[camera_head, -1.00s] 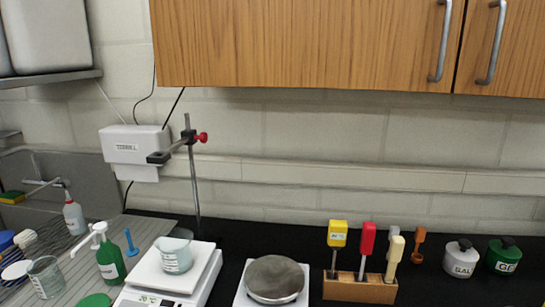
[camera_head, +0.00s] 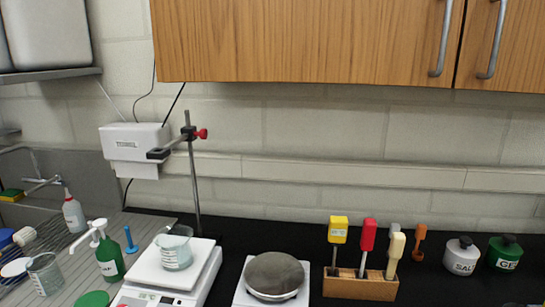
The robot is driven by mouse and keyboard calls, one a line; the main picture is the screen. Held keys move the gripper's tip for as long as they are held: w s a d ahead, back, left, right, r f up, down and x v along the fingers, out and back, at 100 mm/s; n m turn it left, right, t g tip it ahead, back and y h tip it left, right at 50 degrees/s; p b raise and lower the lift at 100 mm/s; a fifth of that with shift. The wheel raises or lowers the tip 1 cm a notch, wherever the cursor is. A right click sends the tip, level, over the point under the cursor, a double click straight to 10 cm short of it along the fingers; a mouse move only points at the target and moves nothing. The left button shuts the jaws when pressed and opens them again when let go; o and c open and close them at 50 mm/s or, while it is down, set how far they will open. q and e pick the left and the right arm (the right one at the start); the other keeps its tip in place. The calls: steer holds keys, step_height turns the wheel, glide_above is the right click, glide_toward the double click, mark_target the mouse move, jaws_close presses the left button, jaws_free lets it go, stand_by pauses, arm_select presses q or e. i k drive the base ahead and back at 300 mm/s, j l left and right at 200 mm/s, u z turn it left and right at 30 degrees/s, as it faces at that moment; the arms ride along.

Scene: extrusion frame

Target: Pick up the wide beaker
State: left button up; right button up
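A clear beaker (camera_head: 176,252) with pale markings stands upright on the white pan of the balance (camera_head: 150,271). A second clear glass beaker (camera_head: 46,276) stands at the lower left on the grey draining surface. It looks slightly taller for its width, so the squat one on the balance looks like the wide beaker. Neither of my grippers is in view, and nothing touches either beaker.
A white hotplate (camera_head: 272,278) with a round grey top is right of the balance. A wooden block (camera_head: 361,284) holds several coloured-handled tools. A clamp stand (camera_head: 193,172) rises behind the balance. A green soap bottle (camera_head: 110,259) stands left of it. Wooden cabinets (camera_head: 310,40) hang above.

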mark_target(174, 242)
steer(key=l+u, duration=0.3)
steer(key=l, duration=0.15)
steer(key=l+u, duration=0.25)
steer(key=l, duration=0.15)
steer(key=k+l+u, duration=0.15)
steer(key=l+u, duration=0.15)
steer(key=l, duration=0.1)
